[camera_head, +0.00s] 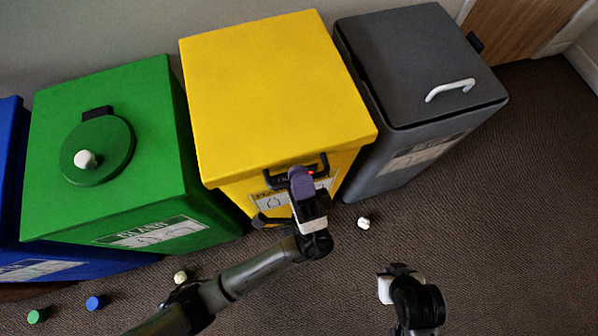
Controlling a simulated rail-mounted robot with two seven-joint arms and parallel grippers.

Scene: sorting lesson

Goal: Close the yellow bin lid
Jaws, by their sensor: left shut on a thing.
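The yellow bin (240,196) stands in the middle of the back row. Its yellow lid (270,85) lies over the bin's top, and I see no clear gap under its front edge. A black handle (324,162) is at the front, just below the lid's edge. My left gripper (298,174) is at this handle, shut on it, and covers its middle part. My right gripper (390,280) is low at the right, apart from the bins. Its fingers are too hidden to show their state.
A green bin (90,215) with a round lid and a blue bin (8,190) stand to the left. A grey bin (400,60) with a white handle stands close at the right. Small waste pieces (363,223) lie on the brown carpet. The right floor is clear.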

